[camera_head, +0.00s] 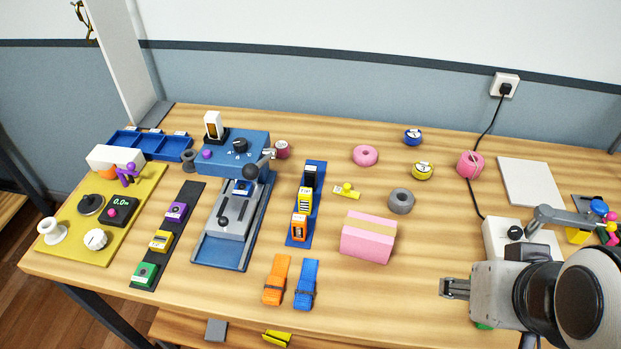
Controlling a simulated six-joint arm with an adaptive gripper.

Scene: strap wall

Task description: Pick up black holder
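A small black holder (310,175) stands at the far end of a narrow blue strip (317,236), in the middle of the table. A yellow holder (305,201) and an orange holder (299,226) stand in line in front of it on the same strip. My gripper (453,288) is at the lower right over the table, pointing left, well apart from the black holder. Nothing is seen held in it. The gap between its fingertips is too small to make out.
A pink block (368,238) stands between my gripper and the strip. A grey ring (401,200) and a pink ring (365,155) lie beyond it. Orange (276,280) and blue (306,285) straps lie in front. A blue machine (225,248) stands left of the strip.

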